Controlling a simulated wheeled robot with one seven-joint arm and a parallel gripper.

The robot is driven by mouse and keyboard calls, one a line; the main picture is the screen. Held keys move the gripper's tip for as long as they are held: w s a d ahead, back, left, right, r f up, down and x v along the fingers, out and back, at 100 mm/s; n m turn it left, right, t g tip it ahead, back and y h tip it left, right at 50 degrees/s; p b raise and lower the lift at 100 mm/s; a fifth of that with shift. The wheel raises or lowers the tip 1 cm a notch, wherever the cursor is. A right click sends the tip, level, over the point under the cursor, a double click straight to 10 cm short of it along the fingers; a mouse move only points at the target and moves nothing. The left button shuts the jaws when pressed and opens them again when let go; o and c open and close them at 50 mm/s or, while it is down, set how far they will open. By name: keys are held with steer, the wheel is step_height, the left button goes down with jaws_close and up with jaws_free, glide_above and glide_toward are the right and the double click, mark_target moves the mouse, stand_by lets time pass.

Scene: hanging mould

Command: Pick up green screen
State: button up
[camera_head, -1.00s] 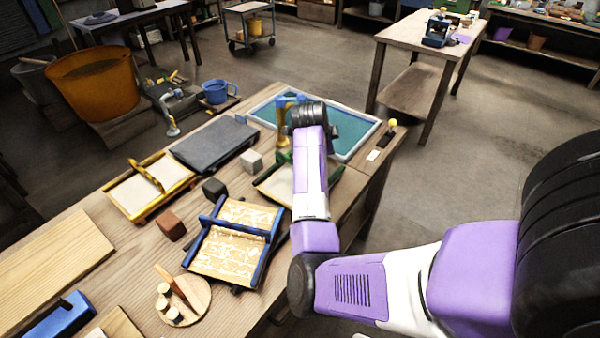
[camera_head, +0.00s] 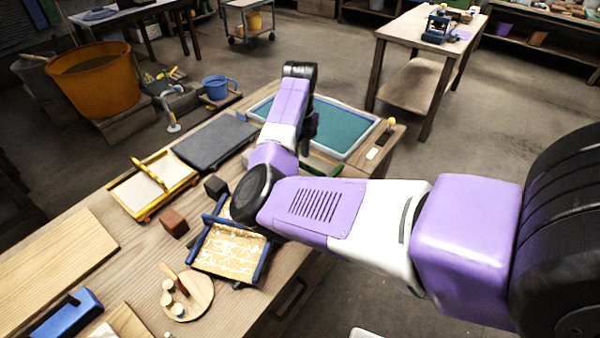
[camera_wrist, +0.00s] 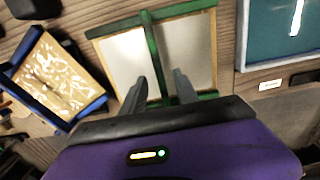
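The green screen is a flat frame with pale panels and a green bar across its middle (camera_wrist: 155,50). It lies on the table in the centre of the wrist view. In the head view my arm hides most of it, and only a green edge (camera_head: 322,166) shows. My gripper (camera_wrist: 162,90) is open and empty, its two dark fingers apart on either side of the green bar's lower part in the wrist view. I cannot tell how high the fingertips are above the bar. In the head view the fingers are hidden behind my arm.
A blue-framed screen (camera_head: 229,252) lies nearby, partly under my arm in view. A teal-filled tray (camera_head: 345,132) lies beyond the green screen. A yellow screen (camera_head: 152,188), a dark slab (camera_head: 213,141), a dark cube (camera_head: 216,187) and a brown block (camera_head: 173,222) lie to the left.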

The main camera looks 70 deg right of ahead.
steer(key=shift+f, duration=1.8)
jaws_close()
steer(key=shift+r, duration=0.2)
